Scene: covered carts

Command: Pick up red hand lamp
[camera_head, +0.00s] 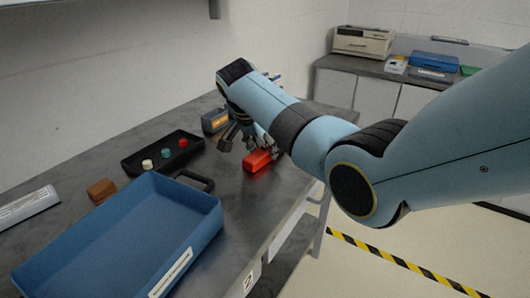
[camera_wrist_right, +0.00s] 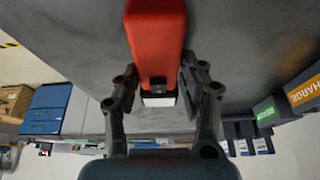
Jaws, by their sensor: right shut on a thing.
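The red hand lamp (camera_head: 258,160) lies on the grey bench top, near its right edge in the head view. In the right wrist view the lamp (camera_wrist_right: 156,38) is a long red block with a black part and a white face at its near end. My right gripper (camera_wrist_right: 158,88) has a finger on each side of the lamp's near end and is shut on it. In the head view the right gripper (camera_head: 250,140) is partly hidden by my arm. I cannot tell whether the lamp is lifted off the bench. My left gripper is not in view.
A blue tray (camera_head: 190,205) stands in front on the bench. A black tray (camera_head: 135,162) with small coloured knobs lies behind it. A brown block (camera_head: 102,190) and a white strip (camera_head: 28,206) lie left. A dark box with an orange label (camera_head: 215,121) stands behind the lamp.

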